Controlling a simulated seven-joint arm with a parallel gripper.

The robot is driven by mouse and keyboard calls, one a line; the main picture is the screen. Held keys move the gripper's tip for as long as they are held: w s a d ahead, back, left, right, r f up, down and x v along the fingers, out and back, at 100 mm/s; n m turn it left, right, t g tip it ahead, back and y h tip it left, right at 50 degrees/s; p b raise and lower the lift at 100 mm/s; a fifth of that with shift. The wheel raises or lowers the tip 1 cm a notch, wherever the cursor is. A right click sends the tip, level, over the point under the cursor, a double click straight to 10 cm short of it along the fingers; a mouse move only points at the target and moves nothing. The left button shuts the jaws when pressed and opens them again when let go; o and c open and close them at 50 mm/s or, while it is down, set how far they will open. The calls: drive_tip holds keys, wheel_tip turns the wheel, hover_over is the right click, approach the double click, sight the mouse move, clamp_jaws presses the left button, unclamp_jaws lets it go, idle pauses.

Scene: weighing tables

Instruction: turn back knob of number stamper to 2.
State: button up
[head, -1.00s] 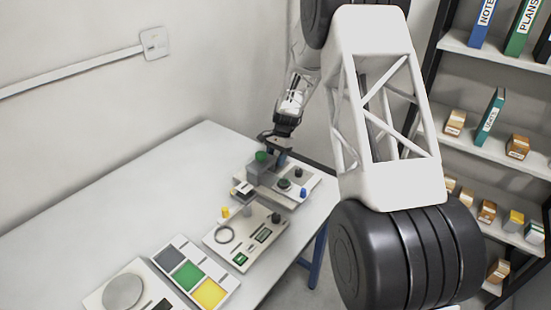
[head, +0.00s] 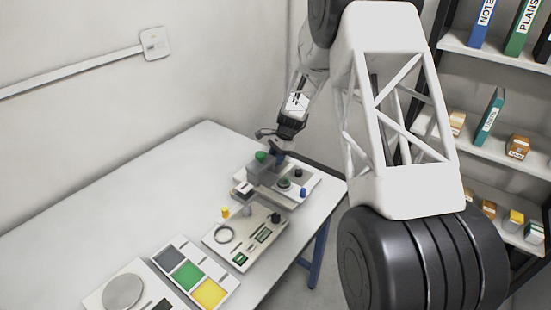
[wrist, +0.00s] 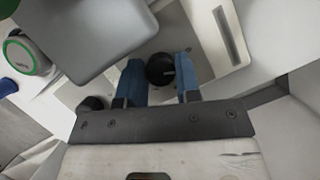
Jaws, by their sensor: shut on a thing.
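The number stamper (head: 257,174) stands at the far end of the white table, a grey block with a green button (head: 261,156) on top. In the wrist view its grey block (wrist: 90,30) fills the upper left. My gripper (wrist: 160,72) has its two blue fingers on either side of a round black knob (wrist: 160,68) beside the block. It is shut on this knob. A small white mark shows on the knob, but I cannot read its number. In the head view my gripper (head: 277,156) is just behind the block, and the knob is hidden there.
A second black knob (wrist: 92,103) sits close to the left finger. A green-ringed dial (wrist: 25,52) and a blue knob (head: 303,192) are nearby. Another panel (head: 212,244), a coloured tray (head: 233,285) and a scale (head: 123,291) stand nearer. The table's left side is clear.

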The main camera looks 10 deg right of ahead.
drive_tip(key=o, duration=0.9)
drive_tip(key=shift+o, duration=0.2)
drive_tip(key=shift+n, duration=0.3)
drive_tip(key=n, duration=0.2)
drive_tip(key=n+g, duration=0.1)
drive_tip(key=n, duration=0.1)
drive_tip(key=shift+a+g+h, duration=0.1)
drive_tip(key=shift+g+h, duration=0.2)
drive_tip(key=shift+h, duration=0.1)
drive_tip(key=v, duration=0.8)
drive_tip(key=s+d+r+n+t+h, duration=0.1)
drive_tip(key=s+r+n+t, duration=0.1)
drive_tip(key=s+r, duration=1.6)
drive_tip(key=shift+s+d+n+h, duration=0.3)
drive_tip(key=shift+s+n, duration=0.6)
drive_tip(key=shift+s, duration=0.7)
drive_tip(key=shift+r, duration=0.1)
